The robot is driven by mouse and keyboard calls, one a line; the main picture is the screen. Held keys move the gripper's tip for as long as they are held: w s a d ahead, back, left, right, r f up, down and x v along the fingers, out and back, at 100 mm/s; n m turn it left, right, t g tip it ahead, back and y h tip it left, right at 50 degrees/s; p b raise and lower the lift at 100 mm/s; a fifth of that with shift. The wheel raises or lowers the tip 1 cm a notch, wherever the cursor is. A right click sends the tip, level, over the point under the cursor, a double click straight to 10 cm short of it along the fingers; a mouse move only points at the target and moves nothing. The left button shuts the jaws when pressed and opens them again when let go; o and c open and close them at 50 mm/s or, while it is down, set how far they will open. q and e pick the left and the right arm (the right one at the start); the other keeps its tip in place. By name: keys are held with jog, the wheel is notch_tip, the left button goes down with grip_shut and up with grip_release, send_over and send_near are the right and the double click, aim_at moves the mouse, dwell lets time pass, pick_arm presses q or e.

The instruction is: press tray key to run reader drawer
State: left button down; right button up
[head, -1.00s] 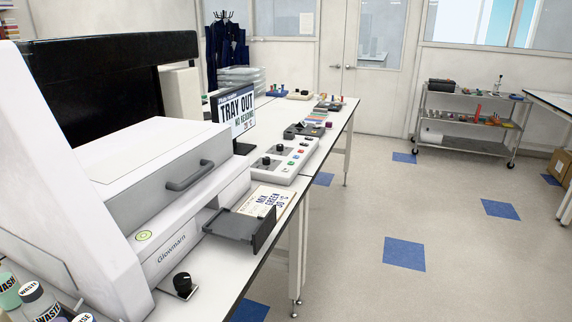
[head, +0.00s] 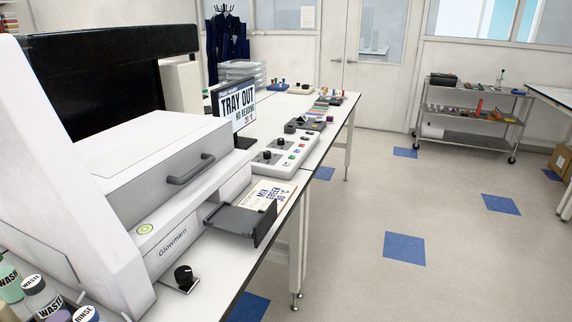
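The white Glowmaro reader (head: 150,185) stands on the bench at the left. Its dark grey drawer (head: 236,221) sticks out at the front right, and it looks empty. A screen (head: 237,105) behind the reader shows "TRAY OUT" and "NO READING". A white control panel (head: 280,157) with black knobs and several small coloured keys (head: 298,148) lies on the bench beyond the drawer. The lettering on the keys is too small to read, so I cannot tell which is the tray key. Neither of my grippers is in view.
A printed card (head: 265,195) lies beside the drawer. A black knob (head: 184,277) sits at the bench front, and labelled bottles (head: 38,292) stand at the lower left. Small items crowd the far bench. A cart (head: 470,115) stands at the back; the floor (head: 350,220) right of the bench is clear.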

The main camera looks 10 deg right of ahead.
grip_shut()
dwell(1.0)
